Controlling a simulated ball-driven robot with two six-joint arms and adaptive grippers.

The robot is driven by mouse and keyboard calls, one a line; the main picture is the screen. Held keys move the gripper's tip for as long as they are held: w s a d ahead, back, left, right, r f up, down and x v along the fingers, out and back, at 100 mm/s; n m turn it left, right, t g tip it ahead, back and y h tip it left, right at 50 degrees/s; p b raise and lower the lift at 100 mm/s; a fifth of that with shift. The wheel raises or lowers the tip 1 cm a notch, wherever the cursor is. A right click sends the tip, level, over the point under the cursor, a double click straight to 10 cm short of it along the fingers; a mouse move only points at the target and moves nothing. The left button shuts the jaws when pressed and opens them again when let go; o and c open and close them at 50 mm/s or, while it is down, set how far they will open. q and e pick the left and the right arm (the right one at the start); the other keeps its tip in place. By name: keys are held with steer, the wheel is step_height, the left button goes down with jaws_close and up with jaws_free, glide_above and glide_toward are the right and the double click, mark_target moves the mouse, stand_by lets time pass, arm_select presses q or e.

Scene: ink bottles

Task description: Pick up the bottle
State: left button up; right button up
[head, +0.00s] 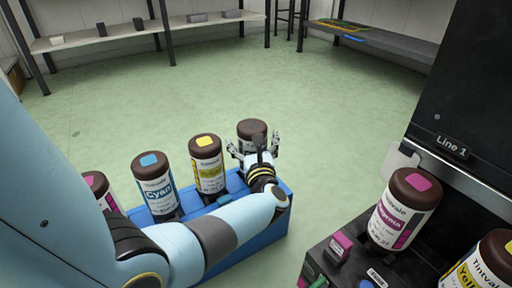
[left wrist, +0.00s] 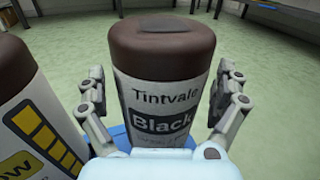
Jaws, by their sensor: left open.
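My left gripper (head: 261,143) is open, with its fingers on either side of a Tintvale bottle (head: 252,127) with a brown cap. In the left wrist view its label reads Black, and the bottle (left wrist: 162,80) stands upright between the spread fingers of the gripper (left wrist: 163,95), with gaps visible on both sides. A yellow bottle (head: 207,165) and a Cyan bottle (head: 156,185) stand to the left in a blue rack (head: 281,205). A magenta-labelled bottle (head: 98,187) is partly hidden by my left arm. The yellow bottle also shows at the left of the left wrist view (left wrist: 35,110).
At the right, a dark machine marked Line 1 (head: 465,148) holds a Magenta bottle (head: 402,210) and a yellow bottle (head: 485,262). Small coloured blocks (head: 340,246) sit in front. Shelves (head: 130,31) line the back wall. The green floor between is clear.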

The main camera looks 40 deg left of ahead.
arm_select(q)
steer(key=shift+c, duration=0.3)
steer(key=c, duration=1.5)
steer(key=shift+c, duration=0.2)
steer(key=shift+r, duration=0.1)
